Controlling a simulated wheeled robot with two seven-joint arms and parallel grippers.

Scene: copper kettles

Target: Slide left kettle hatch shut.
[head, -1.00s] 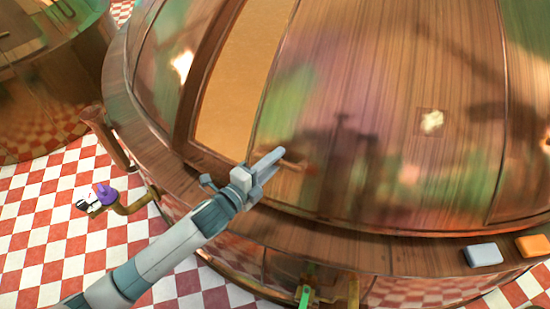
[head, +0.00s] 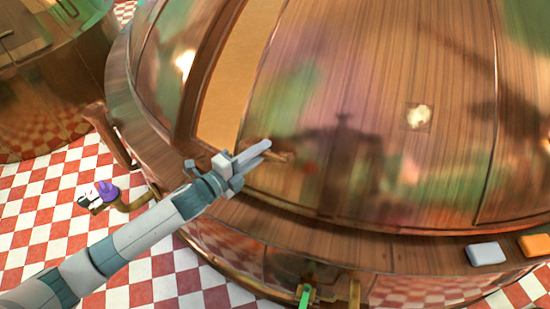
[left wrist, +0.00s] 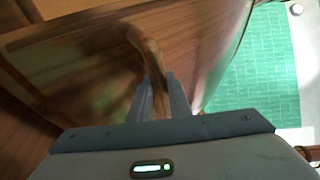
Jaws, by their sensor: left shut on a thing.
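The large copper kettle (head: 330,60) fills most of the head view. Its sliding hatch (head: 340,165) stands partly open, leaving a tan opening (head: 228,95) at its left side. My left gripper (head: 262,153) is shut on the hatch's handle (head: 283,157) near the hatch's lower left edge. In the left wrist view the curved brown handle (left wrist: 147,50) runs down between the two fingers (left wrist: 160,98). The finger contact is partly hidden. My right gripper is not in view.
A second copper kettle (head: 50,90) stands at the far left. A grey block (head: 486,253) and an orange block (head: 535,244) sit on the wooden rim at the lower right. A purple and white item (head: 102,193) is by a pipe at left. The floor (head: 40,235) is checkered.

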